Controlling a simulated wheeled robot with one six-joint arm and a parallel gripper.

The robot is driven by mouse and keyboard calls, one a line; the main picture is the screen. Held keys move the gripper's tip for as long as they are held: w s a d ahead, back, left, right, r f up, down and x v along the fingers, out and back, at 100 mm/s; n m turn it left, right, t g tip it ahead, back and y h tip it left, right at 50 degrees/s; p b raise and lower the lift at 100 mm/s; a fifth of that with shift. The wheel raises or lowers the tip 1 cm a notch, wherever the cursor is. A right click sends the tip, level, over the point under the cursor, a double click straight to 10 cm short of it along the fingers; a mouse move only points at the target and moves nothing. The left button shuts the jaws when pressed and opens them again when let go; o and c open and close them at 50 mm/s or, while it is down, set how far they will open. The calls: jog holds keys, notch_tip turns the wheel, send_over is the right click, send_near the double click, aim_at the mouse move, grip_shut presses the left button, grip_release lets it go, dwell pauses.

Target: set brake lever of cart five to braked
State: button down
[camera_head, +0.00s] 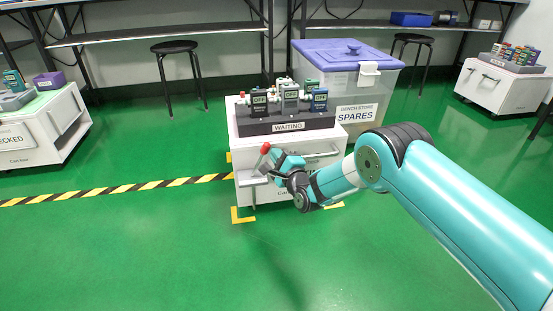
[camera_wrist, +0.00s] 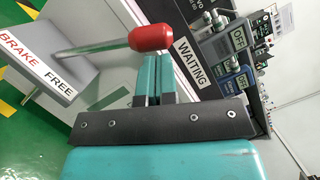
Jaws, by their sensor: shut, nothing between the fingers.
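The white cart (camera_head: 318,150) stands in the middle of the head view; its name label is partly hidden by my arm, so I cannot read its number. Its brake lever, a metal rod with a red knob (camera_head: 265,148), is at the cart's left front. In the wrist view the red knob (camera_wrist: 151,37) is at the top centre, and its rod runs left to a grey bracket (camera_wrist: 62,78) lettered BRAKE and FREE. My gripper (camera_head: 272,163) is shut and empty, its fingertips (camera_wrist: 152,60) right by the knob; I cannot tell whether they touch it.
On the cart is a dark tray (camera_head: 286,126) marked WAITING with several testers. A clear SPARES bin (camera_head: 355,112) with a purple lid stands close behind right. Other carts stand left (camera_head: 70,130) and far right (camera_head: 497,86). Green floor in front is clear.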

aim_at(267, 150)
jog(key=shift+a+r, duration=0.2)
dwell(0.4)
jog(key=shift+a+r+n+p, duration=0.15)
jog(key=shift+a+n+p, duration=0.1)
jog(key=shift+n+p, duration=0.15)
jog(key=shift+s+a+r+n+g+p, duration=0.2)
jog(key=shift+a+r+n+p, duration=0.15)
jog(key=shift+a+n+p, duration=0.15)
jog(key=shift+s+a+r+n+g+p, duration=0.1)
jog(key=shift+a+r+n+g+p, duration=0.1)
jog(key=shift+a+r+n+p, duration=0.3)
jog(key=s+a+n+g+h, duration=0.1)
jog(key=s+a+n+h, duration=0.1)
jog(key=a+n, duration=0.5)
jog(key=shift+p, duration=0.45)
jog(key=shift+s+a+g, duration=0.1)
jog(key=shift+a+g, duration=0.05)
jog(key=shift+g, duration=0.15)
